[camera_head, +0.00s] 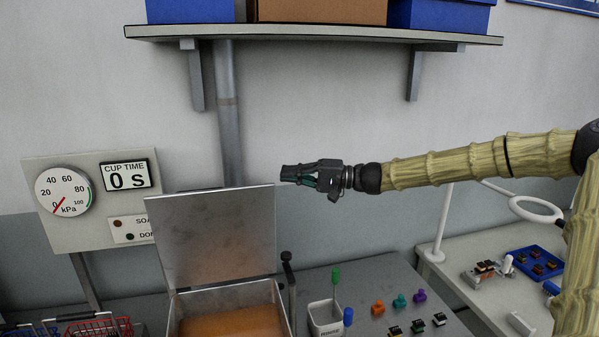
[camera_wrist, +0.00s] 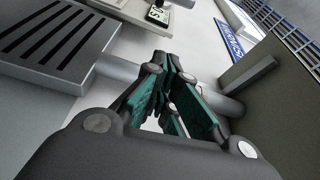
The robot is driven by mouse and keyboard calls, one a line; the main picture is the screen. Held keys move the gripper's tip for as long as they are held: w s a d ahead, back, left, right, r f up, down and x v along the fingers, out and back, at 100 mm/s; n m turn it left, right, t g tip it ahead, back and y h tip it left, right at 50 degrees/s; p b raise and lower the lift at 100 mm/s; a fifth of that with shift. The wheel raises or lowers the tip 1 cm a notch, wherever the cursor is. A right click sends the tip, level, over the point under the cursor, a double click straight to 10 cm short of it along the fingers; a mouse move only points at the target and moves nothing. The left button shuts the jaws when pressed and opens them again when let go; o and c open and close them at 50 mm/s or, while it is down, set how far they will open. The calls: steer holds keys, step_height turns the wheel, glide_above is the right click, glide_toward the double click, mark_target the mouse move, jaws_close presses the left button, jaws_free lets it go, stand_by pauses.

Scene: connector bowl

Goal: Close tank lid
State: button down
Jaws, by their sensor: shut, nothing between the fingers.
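The tank (camera_head: 230,297) is a metal box at the lower middle of the head view, with orange-brown contents inside. Its metal lid (camera_head: 214,236) stands open, nearly upright at the tank's back edge. My gripper (camera_head: 284,173) is shut and empty. In the head view it points left, level with the lid's top right corner and slightly to its right. I cannot tell whether it touches the lid.
A shelf (camera_head: 310,34) with boxes hangs above. A gauge panel (camera_head: 95,200) is at left. A dark-knobbed lever (camera_head: 289,275) stands beside the tank. A white cup (camera_head: 325,318), coloured connectors (camera_head: 398,301) and a lamp ring (camera_head: 536,209) are to the right.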

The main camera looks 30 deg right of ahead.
steer(key=s+a+p, duration=0.1)
steer(key=a+p, duration=0.1)
steer(key=s+a+p, duration=0.1)
steer(key=p, duration=0.1)
steer(key=shift+a+f, duration=0.15)
steer(key=shift+a, duration=0.2)
stand_by(0.3)
steer(key=shift+s+f+b, duration=0.1)
steer(key=shift+f+b, duration=0.1)
steer(key=shift+b, duration=0.25)
